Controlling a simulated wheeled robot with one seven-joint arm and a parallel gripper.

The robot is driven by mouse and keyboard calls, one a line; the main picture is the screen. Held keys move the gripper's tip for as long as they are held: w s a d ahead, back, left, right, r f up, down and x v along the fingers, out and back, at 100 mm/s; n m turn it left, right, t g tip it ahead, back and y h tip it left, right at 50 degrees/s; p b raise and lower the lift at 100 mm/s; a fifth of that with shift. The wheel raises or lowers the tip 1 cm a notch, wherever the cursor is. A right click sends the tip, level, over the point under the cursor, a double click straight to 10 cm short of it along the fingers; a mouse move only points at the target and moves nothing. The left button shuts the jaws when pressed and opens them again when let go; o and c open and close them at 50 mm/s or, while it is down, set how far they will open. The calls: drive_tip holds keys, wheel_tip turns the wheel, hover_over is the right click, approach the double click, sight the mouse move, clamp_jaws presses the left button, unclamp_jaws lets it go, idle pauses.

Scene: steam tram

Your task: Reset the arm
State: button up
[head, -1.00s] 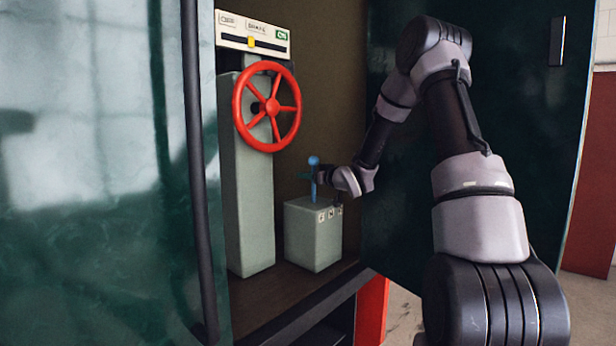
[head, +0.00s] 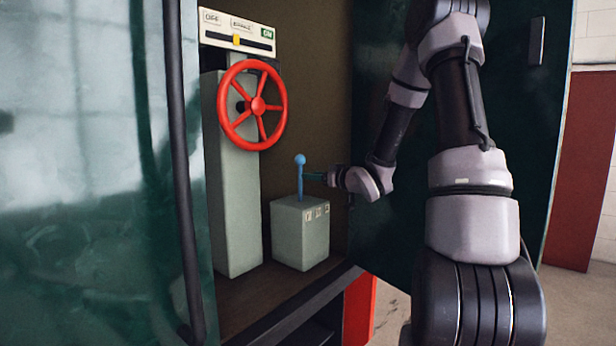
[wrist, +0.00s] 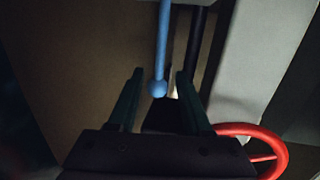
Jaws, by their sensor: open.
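My gripper (head: 314,176) is open, at the end of my arm, just right of a blue lever with a ball top (head: 300,178). The lever stands upright on a grey box (head: 300,235) with small labels near its upper right edge. In the wrist view, the two dark fingers of my gripper (wrist: 158,100) are apart, and the blue lever (wrist: 163,50) shows with its ball end between or just beyond the fingertips. I cannot tell whether a finger touches it.
A red handwheel (head: 252,105) is mounted on a grey column (head: 235,200) left of the box, under a white label panel (head: 237,33) with a yellow marker. A dark vertical rail (head: 178,170) and dark green panels flank the opening. The red handwheel rim (wrist: 265,140) shows at lower right in the wrist view.

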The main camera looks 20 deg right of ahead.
drive_tip(key=shift+s, duration=0.1)
drive_tip(key=s+d+r+m+g+h, duration=0.25)
drive_tip(key=s+r+h, duration=0.2)
drive_tip(key=s, duration=0.25)
drive_tip(key=s+d+r+m+g+h, duration=0.2)
drive_tip(key=s+r+m+h, duration=0.25)
drive_tip(key=s, duration=0.35)
drive_tip(key=s+a+m+g+y, duration=0.1)
drive_tip(key=s+a+g+y, duration=0.1)
drive_tip(key=s, duration=0.8)
drive_tip(key=s+a+m+g+y, duration=0.1)
drive_tip(key=s+a, duration=0.3)
drive_tip(key=s, duration=0.6)
drive_tip(key=shift+s+r+g+y, duration=0.25)
drive_tip(key=shift+r+g+y, duration=0.1)
drive_tip(key=shift+g+y, duration=0.15)
